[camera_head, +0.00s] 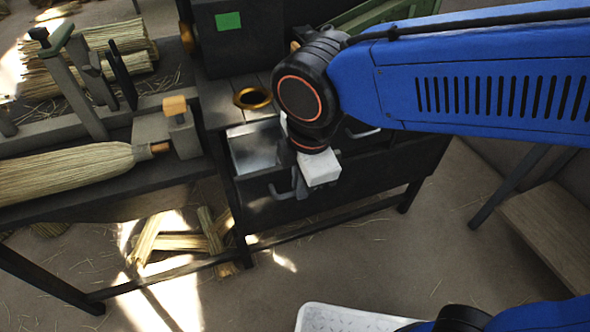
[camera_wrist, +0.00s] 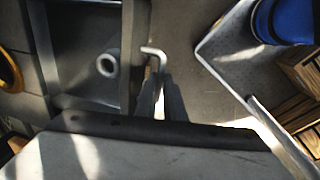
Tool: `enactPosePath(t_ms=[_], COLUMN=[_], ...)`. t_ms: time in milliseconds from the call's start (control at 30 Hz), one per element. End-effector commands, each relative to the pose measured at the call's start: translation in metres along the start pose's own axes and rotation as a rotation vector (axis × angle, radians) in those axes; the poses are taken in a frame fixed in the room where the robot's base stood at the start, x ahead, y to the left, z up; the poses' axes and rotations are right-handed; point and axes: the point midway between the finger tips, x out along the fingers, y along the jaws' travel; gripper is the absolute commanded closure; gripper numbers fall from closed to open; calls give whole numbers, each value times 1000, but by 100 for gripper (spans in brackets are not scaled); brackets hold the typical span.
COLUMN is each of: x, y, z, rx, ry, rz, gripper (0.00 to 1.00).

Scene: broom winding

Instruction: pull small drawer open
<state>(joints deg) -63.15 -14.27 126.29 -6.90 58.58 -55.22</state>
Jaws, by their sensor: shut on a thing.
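The small drawer (camera_head: 250,151) is in the dark bench, left of my wrist in the head view, and stands open with its pale inside showing. In the wrist view the drawer (camera_wrist: 85,40) holds a small white ring (camera_wrist: 108,63). Its bent metal handle (camera_wrist: 153,53) sticks out from the dark front. My gripper (camera_head: 300,188) is at that front, and its fingers in the wrist view (camera_wrist: 160,88) are shut on the handle. My wrist hides part of the drawer in the head view.
A brass ring (camera_head: 253,97) lies on the bench top behind the drawer. Another drawer handle (camera_head: 362,132) shows to the right. A straw broom (camera_head: 70,172) lies on the left bench. A white tray (camera_head: 340,318) is at the front. The floor before the drawer is clear.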

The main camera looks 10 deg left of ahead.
Motion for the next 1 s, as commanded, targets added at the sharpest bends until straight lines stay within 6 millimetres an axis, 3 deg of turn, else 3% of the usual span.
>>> enactPosePath(t_ms=[433,467,500,533,833,1000], x=[-2,-2,-2,-2,-2,-16], y=[-4,-4,-4,-4,-4,-4], z=[0,0,0,0,0,0], rx=[0,0,0,0,0,0], ry=[1,1,1,1,1,2], rz=[2,2,2,2,1,3], gripper=[100,84,74,72,72,72])
